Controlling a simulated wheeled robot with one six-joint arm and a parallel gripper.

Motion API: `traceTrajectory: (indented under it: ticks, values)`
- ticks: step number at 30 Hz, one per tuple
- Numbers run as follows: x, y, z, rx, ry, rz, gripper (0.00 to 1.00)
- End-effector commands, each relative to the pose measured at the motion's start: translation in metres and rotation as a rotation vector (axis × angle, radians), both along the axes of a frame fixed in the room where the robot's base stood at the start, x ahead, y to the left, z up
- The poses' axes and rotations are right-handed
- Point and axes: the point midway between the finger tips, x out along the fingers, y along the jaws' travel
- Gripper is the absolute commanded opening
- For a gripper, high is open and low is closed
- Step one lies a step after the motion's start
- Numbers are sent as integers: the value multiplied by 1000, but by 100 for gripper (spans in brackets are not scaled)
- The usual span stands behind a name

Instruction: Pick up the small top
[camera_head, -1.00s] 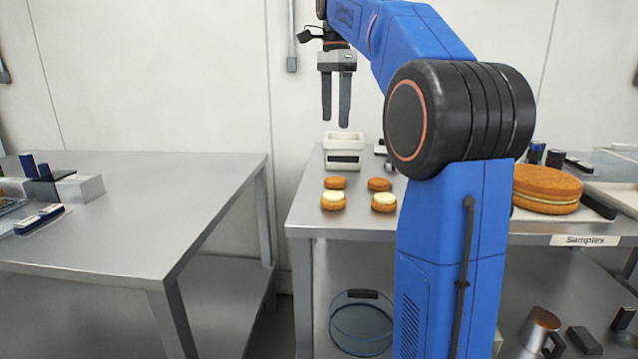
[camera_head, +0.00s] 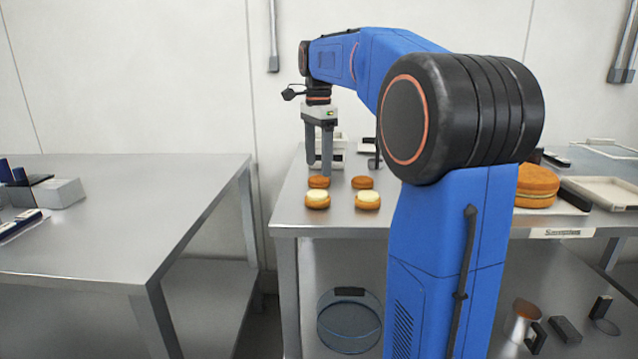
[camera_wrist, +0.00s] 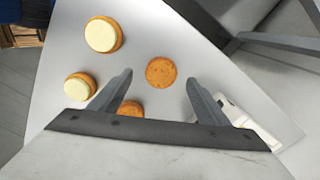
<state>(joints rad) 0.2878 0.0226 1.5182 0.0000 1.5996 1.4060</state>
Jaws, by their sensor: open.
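Two small brown tops lie flat on the metal table, side by side. The left small top (camera_head: 319,183) is under my gripper (camera_head: 318,169), and in the wrist view this top (camera_wrist: 161,72) appears between the two fingers. My gripper is open, empty and pointing down, with its tips seemingly a little above the top. The other small top (camera_head: 362,182) lies to its right; in the wrist view it (camera_wrist: 131,108) is partly hidden by a finger and the gripper body. Two small cream-covered rounds, left (camera_head: 317,200) and right (camera_head: 367,201), sit in front of the tops.
A white container (camera_head: 332,154) stands behind the tops, partly covered by the fingers. A large filled round (camera_head: 536,187) and a pale tray (camera_head: 604,190) are to the right. A gap separates this table from the left table (camera_head: 120,200).

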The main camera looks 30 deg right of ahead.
Motion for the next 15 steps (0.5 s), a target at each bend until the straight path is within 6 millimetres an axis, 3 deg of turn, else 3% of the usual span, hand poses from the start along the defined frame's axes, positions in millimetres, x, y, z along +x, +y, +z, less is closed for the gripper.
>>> traceTrajectory:
  ticks: [7, 15]
  values:
    - [2, -5, -33, 0, 2, 0, 70]
    - [2, -5, -43, -1, 0, 0, 70]
